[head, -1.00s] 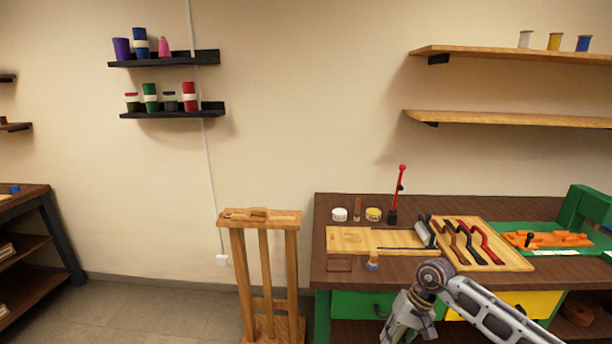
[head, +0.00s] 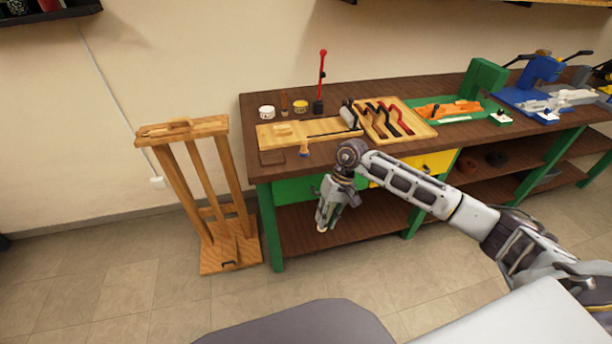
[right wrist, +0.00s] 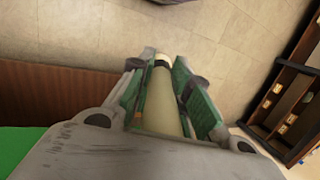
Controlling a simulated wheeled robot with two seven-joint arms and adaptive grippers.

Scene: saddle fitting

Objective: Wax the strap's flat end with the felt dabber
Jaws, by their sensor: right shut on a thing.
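My right gripper (head: 324,222) hangs in front of the workbench, below its top. It is shut on a pale, round-handled tool, which looks like the felt dabber (right wrist: 163,105); a dark band and a whitish tip show at its far end in the right wrist view. A white tin (head: 266,112) and a yellow-labelled tin (head: 300,107) stand behind the board. My left gripper is out of view.
A tray (head: 422,131) of dark and red tools sits right of the board. A red-topped upright tool (head: 322,75) stands behind. A wooden stand (head: 185,130) is left; the floor in front is free.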

